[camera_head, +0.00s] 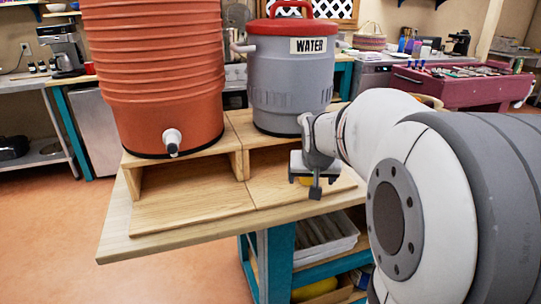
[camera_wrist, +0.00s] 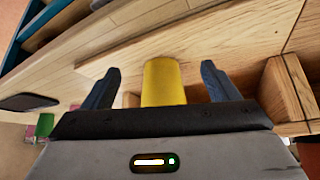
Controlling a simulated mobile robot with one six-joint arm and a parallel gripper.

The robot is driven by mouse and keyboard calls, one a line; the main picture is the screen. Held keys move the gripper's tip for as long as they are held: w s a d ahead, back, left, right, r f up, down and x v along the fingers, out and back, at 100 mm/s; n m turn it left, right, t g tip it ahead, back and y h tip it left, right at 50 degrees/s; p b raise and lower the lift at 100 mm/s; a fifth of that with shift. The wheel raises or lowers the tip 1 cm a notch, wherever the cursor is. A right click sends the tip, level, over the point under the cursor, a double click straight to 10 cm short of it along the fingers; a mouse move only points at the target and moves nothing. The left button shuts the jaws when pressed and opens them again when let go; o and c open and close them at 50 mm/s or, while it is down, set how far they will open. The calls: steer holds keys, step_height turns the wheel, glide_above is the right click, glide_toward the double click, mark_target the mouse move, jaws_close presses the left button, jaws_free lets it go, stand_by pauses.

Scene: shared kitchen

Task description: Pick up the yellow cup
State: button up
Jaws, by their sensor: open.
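The yellow cup (camera_wrist: 163,83) shows in the wrist view between the two fingers of my gripper (camera_wrist: 160,80). There is a visible gap on each side of the cup, so the fingers are open around it or just before it; the depth is hard to judge. In the head view my gripper (camera_head: 314,180) hangs at the right wooden cubby under the grey cooler. Only a small yellow sliver of the cup (camera_head: 305,181) shows there, mostly hidden behind the gripper.
The wooden riser (camera_head: 190,207) stands on a wooden table (camera_head: 118,232). An orange cooler (camera_head: 155,75) and a grey cooler (camera_head: 290,75) labelled WATER stand on it. Wooden cubby walls are close to the gripper. A white bin (camera_head: 325,240) sits on the shelf below.

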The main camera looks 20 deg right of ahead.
steer(key=w, duration=0.1)
steer(key=w+d, duration=0.1)
steer(key=w, duration=0.1)
steer(key=w+d, duration=0.1)
steer(key=w, duration=0.1)
steer(key=shift+w+f, duration=0.2)
steer(key=shift+f, duration=0.2)
steer(key=shift+w+f, duration=0.1)
steer(key=shift+f, duration=0.05)
steer(key=shift+c, duration=0.2)
steer(key=c, duration=1.1)
steer(key=shift+c, duration=0.4)
